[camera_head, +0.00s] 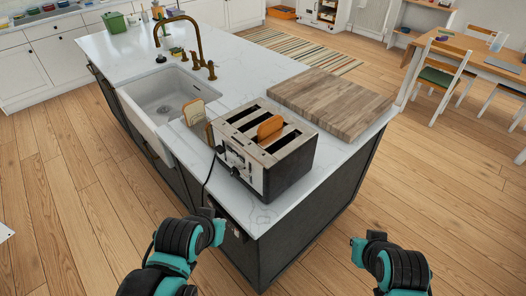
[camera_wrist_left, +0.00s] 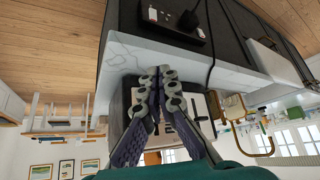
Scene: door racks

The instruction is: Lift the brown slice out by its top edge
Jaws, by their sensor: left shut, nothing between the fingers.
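The brown slice (camera_head: 269,127) stands upright in a slot of the toaster (camera_head: 275,165), its top part above the slot. The toaster sits near the front end of the white counter. A paler slice (camera_head: 194,112) stands to the left of the toaster. In the left wrist view my left gripper (camera_wrist_left: 162,74) is shut and empty, its fingertips together in front of the counter edge and the toaster. The head view shows parts of my left arm in front of the counter, but I cannot make out the fingers there. My right gripper is not in view.
A wooden board (camera_head: 332,102) lies behind and right of the toaster. The sink (camera_head: 160,98) with a brass tap (camera_head: 183,35) is to the left. A dark cord (camera_head: 208,180) runs from the toaster over the counter's front edge.

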